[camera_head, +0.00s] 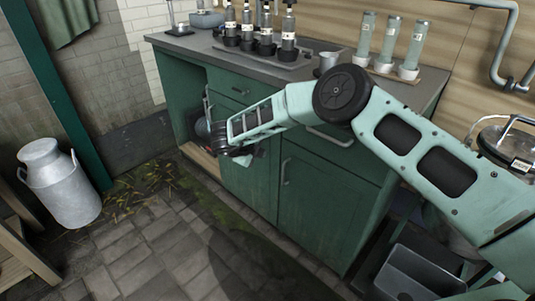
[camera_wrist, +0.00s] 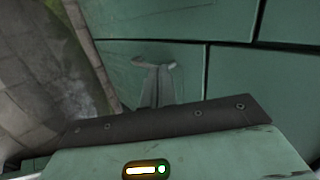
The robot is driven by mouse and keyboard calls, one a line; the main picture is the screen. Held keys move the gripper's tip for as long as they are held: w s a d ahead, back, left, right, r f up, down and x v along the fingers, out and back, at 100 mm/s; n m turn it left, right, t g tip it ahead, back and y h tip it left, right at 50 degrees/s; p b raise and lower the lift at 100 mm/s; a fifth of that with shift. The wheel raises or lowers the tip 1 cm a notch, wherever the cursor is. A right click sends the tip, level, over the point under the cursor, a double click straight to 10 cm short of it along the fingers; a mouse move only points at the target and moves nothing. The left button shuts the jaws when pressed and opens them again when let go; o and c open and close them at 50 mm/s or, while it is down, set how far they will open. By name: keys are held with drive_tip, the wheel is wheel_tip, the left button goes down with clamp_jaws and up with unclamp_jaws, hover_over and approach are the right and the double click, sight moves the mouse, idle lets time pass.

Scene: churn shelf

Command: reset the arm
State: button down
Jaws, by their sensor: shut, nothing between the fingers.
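My pale green arm reaches from the right edge across the front of the green cabinet (camera_head: 325,205) in the head view. My gripper (camera_head: 230,154) is at its far end, low in front of the cabinet's left part, by the open compartment. It is shut and holds nothing. Its fingertips are small and dark there, partly hidden by my own wrist. The wrist view shows green cabinet panels (camera_wrist: 240,75) close ahead. A pale grey fitting shows in the middle of that view; I cannot tell exactly what it is.
A metal milk churn (camera_head: 62,185) stands on the floor at left. A grey bin (camera_head: 410,272) is at lower right.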

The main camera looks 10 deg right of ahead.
drive_tip(key=s+a+r+n+t+y, duration=0.2)
drive_tip(key=a+r+n+t+y, duration=0.2)
drive_tip(key=a+r+n+y, duration=0.7)
drive_tip(key=s+a+r+n+g+y, duration=0.1)
drive_tip(key=s+a+r+n, duration=0.3)
drive_tip(key=s+r, duration=0.15)
drive_tip(key=s+a+r+n+y, duration=0.1)
drive_tip(key=s+a+r+n, duration=0.2)
drive_tip(key=s+r, duration=0.3)
drive_tip(key=s+d+r+n+g, duration=0.1)
drive_tip(key=s+d+n+g, duration=0.2)
drive_tip(key=s, duration=0.4)
drive_tip(key=s+d+r+n+g, duration=0.1)
drive_tip(key=s+n+g, duration=0.1)
drive_tip(key=s+n, duration=0.45)
drive_tip(key=s+d+f+n+g+h+p, duration=0.15)
drive_tip(key=s+d+n+g+h, duration=0.45)
drive_tip(key=s+d, duration=1.5)
wheel_tip(320, 180, up, 15)
drive_tip(key=t+p, duration=0.1)
drive_tip(key=p, duration=1.4)
drive_tip(key=shift+w+n+p, duration=0.25)
drive_tip(key=shift+n+p, duration=0.05)
drive_tip(key=shift+n, duration=0.15)
drive_tip(key=shift+a, duration=0.1)
